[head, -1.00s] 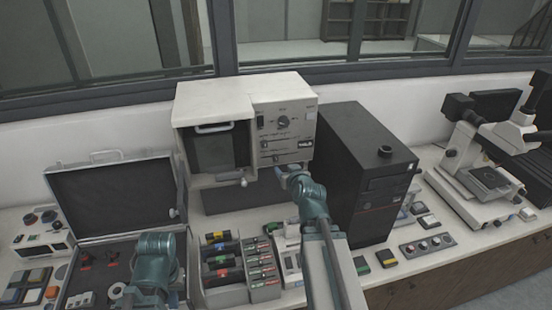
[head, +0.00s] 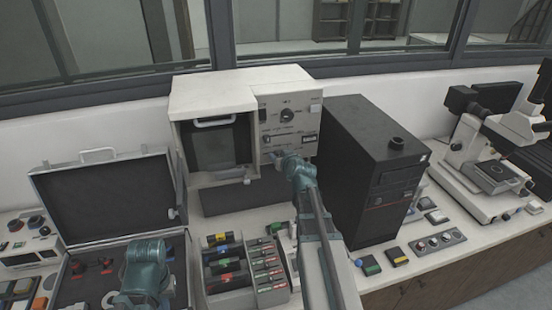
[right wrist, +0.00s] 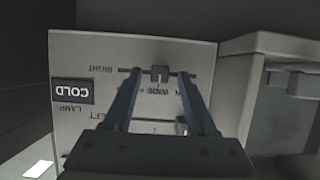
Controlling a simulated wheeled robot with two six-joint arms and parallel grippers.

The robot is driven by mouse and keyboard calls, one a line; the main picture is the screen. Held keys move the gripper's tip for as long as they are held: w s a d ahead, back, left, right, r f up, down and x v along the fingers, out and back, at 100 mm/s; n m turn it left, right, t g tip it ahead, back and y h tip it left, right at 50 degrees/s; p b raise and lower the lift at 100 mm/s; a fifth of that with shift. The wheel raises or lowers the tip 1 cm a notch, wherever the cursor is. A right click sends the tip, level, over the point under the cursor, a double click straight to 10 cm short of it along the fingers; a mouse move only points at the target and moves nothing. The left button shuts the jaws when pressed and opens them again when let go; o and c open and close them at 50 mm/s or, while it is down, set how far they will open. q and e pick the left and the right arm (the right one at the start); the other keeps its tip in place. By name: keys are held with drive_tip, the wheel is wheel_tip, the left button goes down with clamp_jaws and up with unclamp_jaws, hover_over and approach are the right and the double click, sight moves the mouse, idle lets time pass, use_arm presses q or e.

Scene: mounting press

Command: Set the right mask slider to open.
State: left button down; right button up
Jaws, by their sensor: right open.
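The mounting press (head: 240,90) is a pale box with a dark window and a control panel (head: 290,112) on its right side. In the right wrist view the panel (right wrist: 95,125) appears upside down, with a RIGHT label, a slot and a small grey right mask slider (right wrist: 159,76). My right gripper (right wrist: 160,68) is open, with one finger on each side of that slider; I cannot tell whether they touch it. A second, left slider knob (right wrist: 182,126) is partly behind the gripper. In the head view my right gripper (head: 278,156) is at the panel's lower part. My left gripper's fingers are not visible.
A tall black box (head: 362,175) stands close to the right of my right arm. Below the press is a rack of coloured cartridges (head: 240,268). An open case (head: 105,205) lies at left, with my left arm over it. A microscope (head: 490,150) is far right.

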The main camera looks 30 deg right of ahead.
clamp_jaws()
idle(0.3)
idle(1.1)
